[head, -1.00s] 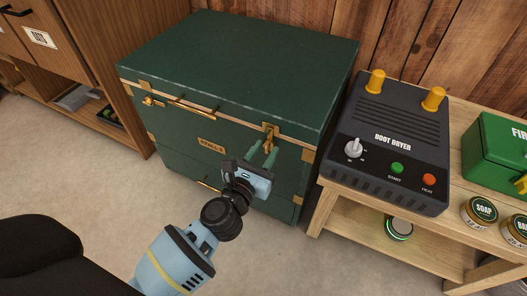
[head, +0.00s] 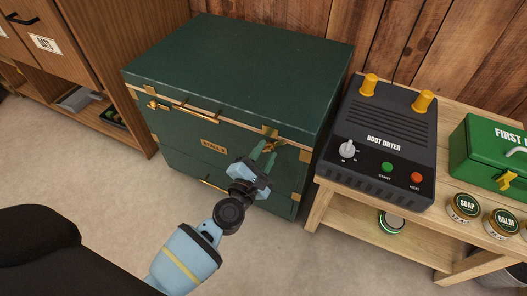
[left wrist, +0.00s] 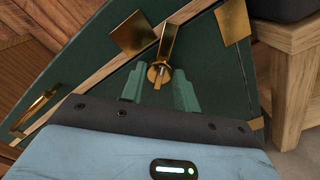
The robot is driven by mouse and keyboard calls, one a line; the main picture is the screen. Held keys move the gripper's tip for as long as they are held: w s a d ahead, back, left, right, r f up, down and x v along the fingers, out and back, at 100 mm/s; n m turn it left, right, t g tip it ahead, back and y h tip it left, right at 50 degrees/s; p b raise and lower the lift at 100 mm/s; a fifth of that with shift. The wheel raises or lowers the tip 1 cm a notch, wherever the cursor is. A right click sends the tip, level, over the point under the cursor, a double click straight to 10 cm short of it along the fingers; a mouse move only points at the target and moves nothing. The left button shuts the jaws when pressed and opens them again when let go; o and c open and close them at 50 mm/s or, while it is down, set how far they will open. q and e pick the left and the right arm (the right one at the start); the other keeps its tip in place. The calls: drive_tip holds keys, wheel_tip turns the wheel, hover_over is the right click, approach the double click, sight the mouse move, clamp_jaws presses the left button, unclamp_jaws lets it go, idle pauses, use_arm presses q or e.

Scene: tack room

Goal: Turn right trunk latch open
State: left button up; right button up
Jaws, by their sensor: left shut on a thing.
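The dark green trunk (head: 235,70) stands against the wood wall with its lid down. Its right latch (head: 272,146) is brass and sits near the front right corner; in the head view it lies slanted toward the right. In the left wrist view the brass latch arm (left wrist: 167,42) runs up from a round pivot knob (left wrist: 158,74). My left gripper (head: 263,157), with green fingers, is at the latch, a finger on either side of the knob, shut on it. The fingers partly hide the knob. The left latch (head: 156,105) is at the trunk's front left. My right gripper is out of view.
A wooden bench (head: 323,203) close on the right holds a boot dryer (head: 385,140), a green first aid box (head: 490,150) and tins. A wooden cabinet (head: 105,45) stands at the left. The floor (head: 90,180) before the trunk is clear.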

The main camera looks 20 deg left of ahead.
use_arm(q)
drive_tip(key=m+p, duration=0.1)
drive_tip(key=m, duration=0.3)
drive_tip(key=shift+m, duration=0.3)
drive_tip(key=shift+f+m+p, duration=0.1)
drive_tip(key=shift+m+p, duration=0.65)
drive_tip(key=shift+m, duration=1.15)
drive_tip(key=shift+d, duration=0.1)
drive_tip(key=o, duration=1)
drive_tip(key=shift+c, duration=0.2)
drive_tip(key=s+p, duration=0.1)
drive_tip(key=s, duration=0.6)
drive_tip(key=shift+s+p, duration=0.35)
drive_tip(key=shift+s, duration=0.05)
